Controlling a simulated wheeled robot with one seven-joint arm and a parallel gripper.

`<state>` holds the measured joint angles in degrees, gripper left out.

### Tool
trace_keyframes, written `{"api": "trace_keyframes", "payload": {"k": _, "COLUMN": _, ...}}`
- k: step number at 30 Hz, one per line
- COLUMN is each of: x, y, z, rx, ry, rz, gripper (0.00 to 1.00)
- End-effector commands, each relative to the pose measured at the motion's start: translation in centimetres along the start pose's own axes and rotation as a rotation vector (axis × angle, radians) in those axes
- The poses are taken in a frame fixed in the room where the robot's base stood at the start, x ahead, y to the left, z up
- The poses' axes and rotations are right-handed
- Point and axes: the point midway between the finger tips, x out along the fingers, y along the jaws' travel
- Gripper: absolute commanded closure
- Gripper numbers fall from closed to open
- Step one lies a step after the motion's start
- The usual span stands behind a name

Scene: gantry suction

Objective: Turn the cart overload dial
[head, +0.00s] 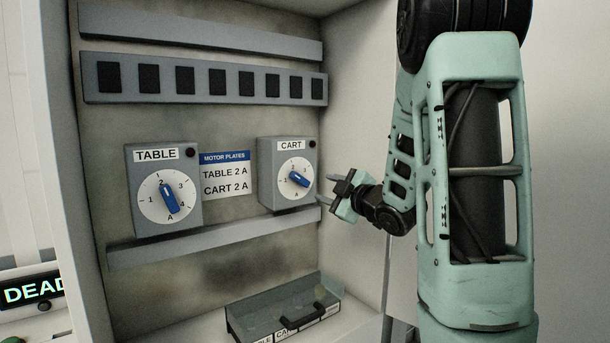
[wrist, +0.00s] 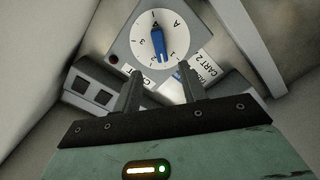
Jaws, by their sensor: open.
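The cart overload dial (head: 298,179) is a blue knob on a white scale, on a grey box (head: 270,196) labelled CART with a dark red button at its top right. In the head view the knob lies tilted, one end to the upper left and one to the lower right. It also shows in the wrist view (wrist: 158,42), ahead of the fingertips. My gripper (head: 325,189) is open and empty, just right of the CART box, with its two fingers pointing at it. In the wrist view the fingers (wrist: 161,82) stand apart, short of the knob.
A similar TABLE dial (head: 168,199) is at the left. Between them a plate (head: 225,175) reads TABLE 2 A, CART 2 A. A row of black modules (head: 190,80) runs above and a grey rail (head: 180,243) below. The cabinet's right wall is close to my gripper.

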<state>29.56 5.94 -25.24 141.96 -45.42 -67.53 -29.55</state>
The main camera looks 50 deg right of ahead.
Motion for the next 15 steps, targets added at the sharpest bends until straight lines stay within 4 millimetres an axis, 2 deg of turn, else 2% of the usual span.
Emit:
{"api": "trace_keyframes", "payload": {"k": 3, "x": 2.6, "y": 0.1, "z": -0.2, "rx": 0.001, "ry": 0.000, "rz": -0.004, "gripper": 0.58}}
{"api": "trace_keyframes", "payload": {"k": 9, "x": 6.6, "y": 0.2, "z": -0.2, "rx": 0.000, "ry": 0.000, "rz": -0.003, "gripper": 0.58}}
{"api": "trace_keyframes", "payload": {"k": 15, "x": 9.3, "y": 0.2, "z": -0.1, "rx": 0.000, "ry": 0.000, "rz": 0.000, "gripper": 0.58}}
